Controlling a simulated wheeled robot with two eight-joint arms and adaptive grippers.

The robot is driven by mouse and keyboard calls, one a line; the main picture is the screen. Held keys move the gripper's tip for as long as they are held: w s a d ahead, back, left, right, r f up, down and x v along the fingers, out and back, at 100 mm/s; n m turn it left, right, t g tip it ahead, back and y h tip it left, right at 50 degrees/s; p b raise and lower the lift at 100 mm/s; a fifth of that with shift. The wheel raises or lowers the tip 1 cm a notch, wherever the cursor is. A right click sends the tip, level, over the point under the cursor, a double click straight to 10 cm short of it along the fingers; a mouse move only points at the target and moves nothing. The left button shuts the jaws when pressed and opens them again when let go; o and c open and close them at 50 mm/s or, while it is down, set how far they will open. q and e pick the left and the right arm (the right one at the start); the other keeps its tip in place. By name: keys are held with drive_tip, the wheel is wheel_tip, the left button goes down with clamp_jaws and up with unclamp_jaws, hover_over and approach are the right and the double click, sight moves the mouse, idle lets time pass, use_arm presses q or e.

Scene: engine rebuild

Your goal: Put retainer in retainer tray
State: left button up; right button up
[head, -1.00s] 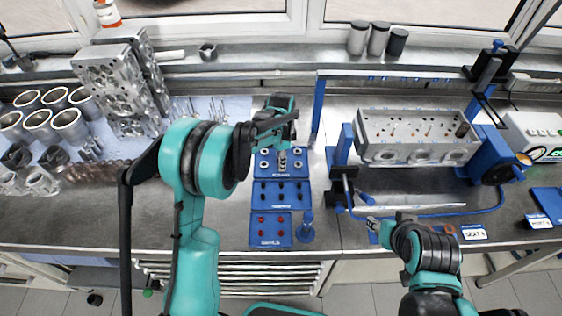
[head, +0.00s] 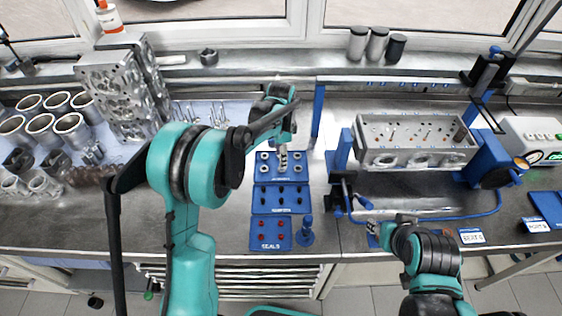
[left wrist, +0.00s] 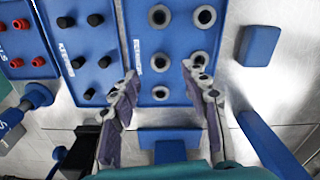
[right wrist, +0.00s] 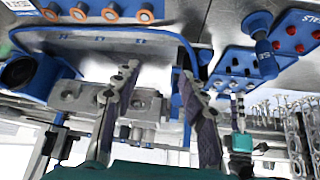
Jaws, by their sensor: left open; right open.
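The blue retainer tray (head: 260,176) lies at the back of a column of three trays in the head view. In the left wrist view the tray (left wrist: 180,45) holds several grey ring-shaped retainers (left wrist: 159,62) in two columns. My left gripper (head: 283,155) is above this tray. In the left wrist view its fingers (left wrist: 163,85) are spread apart with a retainer (left wrist: 160,93) seen between them, lying in the tray. The fingers partly cover the retainers at their tips. My right gripper (head: 369,229) is open and empty near the bench front, with spread fingers in its wrist view (right wrist: 157,85).
A tray with black pieces (head: 257,205) and a seals tray with red pieces (head: 257,243) adjoin in front. A blue-handled tool (head: 306,235) stands beside them. The cylinder head (head: 410,155) sits in its blue fixture to the right.

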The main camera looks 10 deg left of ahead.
use_arm(q)
wheel_tip(320, 180, up, 7)
drive_tip(key=p, duration=0.1)
drive_tip(key=s+a+r+n+t, duration=0.3)
drive_tip(key=s+r+n, duration=0.4)
drive_tip(key=s, duration=0.6)
drive_tip(key=s+a+f+n+t, duration=0.2)
drive_tip(key=s+n+t, duration=0.2)
drive_tip(key=s, duration=0.8)
drive_tip(key=shift+s+a+f+n, duration=0.2)
drive_tip(key=shift+n, duration=1)
